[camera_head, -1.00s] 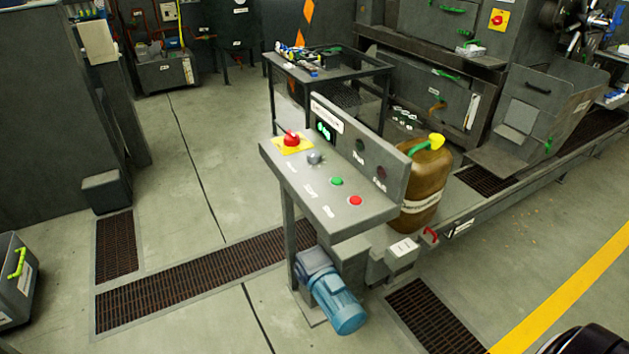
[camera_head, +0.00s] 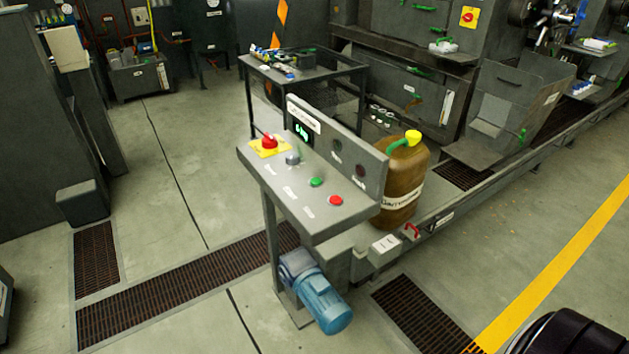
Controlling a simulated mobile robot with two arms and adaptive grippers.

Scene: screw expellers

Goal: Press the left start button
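A grey control panel (camera_head: 325,214) on a stand is in the middle of the head view. On its sloped top are a red emergency knob on a yellow plate (camera_head: 269,143), a grey selector knob (camera_head: 292,158), a green button (camera_head: 316,182) and a red button (camera_head: 335,200). The green button sits left of the red one. Its upright back plate bears a small green-lit display (camera_head: 302,131). Only one green button shows on this panel. Neither gripper is in view, and nothing touches the panel.
A blue motor (camera_head: 322,303) sits low under the panel. A brown canister (camera_head: 404,188) stands right behind it. A dark table (camera_head: 303,66) with tools is behind. Floor grates (camera_head: 165,297) and open floor lie left and front. A black rounded shape (camera_head: 570,335) is at bottom right.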

